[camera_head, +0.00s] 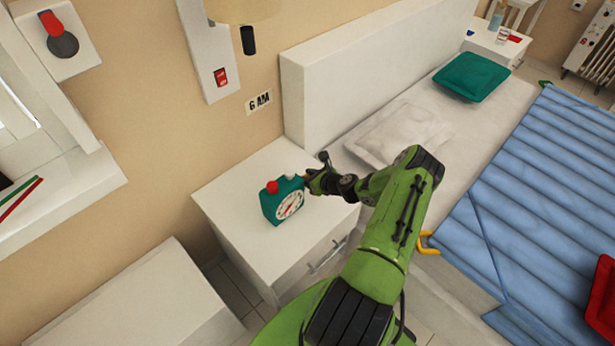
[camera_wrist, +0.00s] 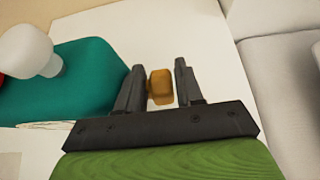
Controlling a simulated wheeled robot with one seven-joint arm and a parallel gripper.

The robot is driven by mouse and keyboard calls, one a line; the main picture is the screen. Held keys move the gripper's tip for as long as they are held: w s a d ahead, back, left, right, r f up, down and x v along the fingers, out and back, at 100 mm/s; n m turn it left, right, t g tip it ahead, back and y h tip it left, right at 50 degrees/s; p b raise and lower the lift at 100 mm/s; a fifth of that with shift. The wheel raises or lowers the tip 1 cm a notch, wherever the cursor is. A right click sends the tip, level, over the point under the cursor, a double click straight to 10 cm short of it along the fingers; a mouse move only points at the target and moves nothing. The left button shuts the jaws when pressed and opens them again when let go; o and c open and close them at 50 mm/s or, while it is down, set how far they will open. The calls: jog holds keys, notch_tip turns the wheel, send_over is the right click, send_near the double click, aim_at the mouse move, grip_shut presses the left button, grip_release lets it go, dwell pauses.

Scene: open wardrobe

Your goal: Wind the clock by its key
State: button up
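The clock (camera_head: 283,203) is a teal box with a white dial, standing upright on the white bedside cabinet, with a red knob and a white knob on top. In the wrist view the teal clock body (camera_wrist: 75,85) fills the left side. The key (camera_wrist: 161,88) is a small yellow-brown piece at the clock's right side. My gripper (camera_head: 309,180) is at that side of the clock. In the wrist view my gripper (camera_wrist: 158,68) is open, with one finger on each side of the key and narrow gaps visible. The key is hidden in the head view.
The cabinet top (camera_head: 240,205) is bare around the clock. A bed with a white headboard (camera_head: 375,65) and blue cover (camera_head: 545,200) lies to the right.

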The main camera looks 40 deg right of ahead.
jog(key=p+v, duration=0.3)
jog(key=v, duration=1.2)
jog(key=shift+s, duration=0.35)
jog(key=shift+o, duration=0.5)
jog(key=shift+r, duration=0.15)
